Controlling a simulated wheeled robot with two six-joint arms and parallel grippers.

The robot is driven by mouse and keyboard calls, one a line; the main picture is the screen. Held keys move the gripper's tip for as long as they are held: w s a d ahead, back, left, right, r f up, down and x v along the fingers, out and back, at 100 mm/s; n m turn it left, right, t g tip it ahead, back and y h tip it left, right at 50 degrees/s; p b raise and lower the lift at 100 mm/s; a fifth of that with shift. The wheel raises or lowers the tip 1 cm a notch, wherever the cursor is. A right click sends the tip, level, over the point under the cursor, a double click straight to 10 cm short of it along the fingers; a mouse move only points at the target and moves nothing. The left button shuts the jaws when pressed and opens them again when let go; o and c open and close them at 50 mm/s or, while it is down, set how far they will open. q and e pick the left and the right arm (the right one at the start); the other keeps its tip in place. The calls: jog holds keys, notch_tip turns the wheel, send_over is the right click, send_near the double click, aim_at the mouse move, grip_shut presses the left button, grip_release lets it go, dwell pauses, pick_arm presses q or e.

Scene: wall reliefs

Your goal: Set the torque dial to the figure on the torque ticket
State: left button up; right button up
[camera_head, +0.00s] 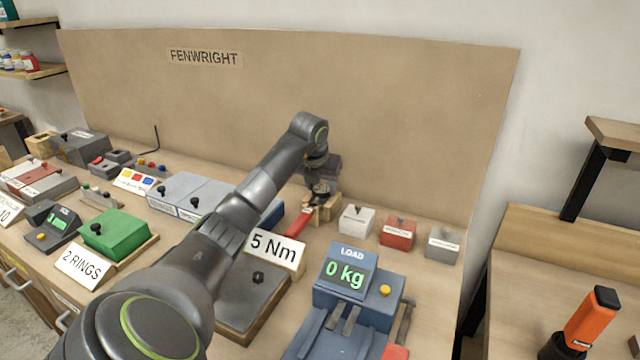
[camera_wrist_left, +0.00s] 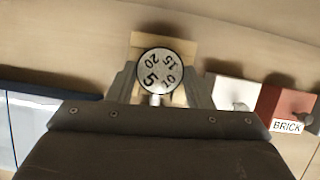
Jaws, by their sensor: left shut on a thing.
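The torque ticket (camera_head: 274,250) is a white card reading "5 Nm" on the bench. The torque dial (camera_wrist_left: 160,72) is a round pale disc with a dark rim, marked 5, 10, 15 and 20. Its 5 lies at the lower left, near a white mark just below the rim. My left gripper (camera_head: 319,194) is shut on the dial, with one finger on each side in the wrist view (camera_wrist_left: 159,84). In the head view the gripper largely hides the dial. A red handle (camera_head: 298,223) extends from the wooden holder (camera_head: 330,209) below it. My right gripper is out of view.
White (camera_head: 356,219), red (camera_head: 397,232) and grey (camera_head: 443,242) blocks with knobs stand right of the holder. A blue load scale (camera_head: 370,298) reading "0 kg" is in front. The tan FENWRIGHT backboard (camera_head: 400,120) rises close behind.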

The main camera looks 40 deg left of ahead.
pick_arm(q)
jog(key=n, duration=0.2)
jog(key=n+y, duration=0.1)
jog(key=n, duration=0.1)
jog(key=shift+w+d+r+g, duration=0.1)
jog(key=shift+w+d+g, duration=0.1)
jog(key=shift+g, duration=0.2)
jog(key=shift+n+g+y, duration=0.5)
jog(key=shift+n+y, duration=0.1)
jog(key=shift+n, duration=1.2)
jog(key=o, duration=1)
jog(key=shift+p, duration=0.3)
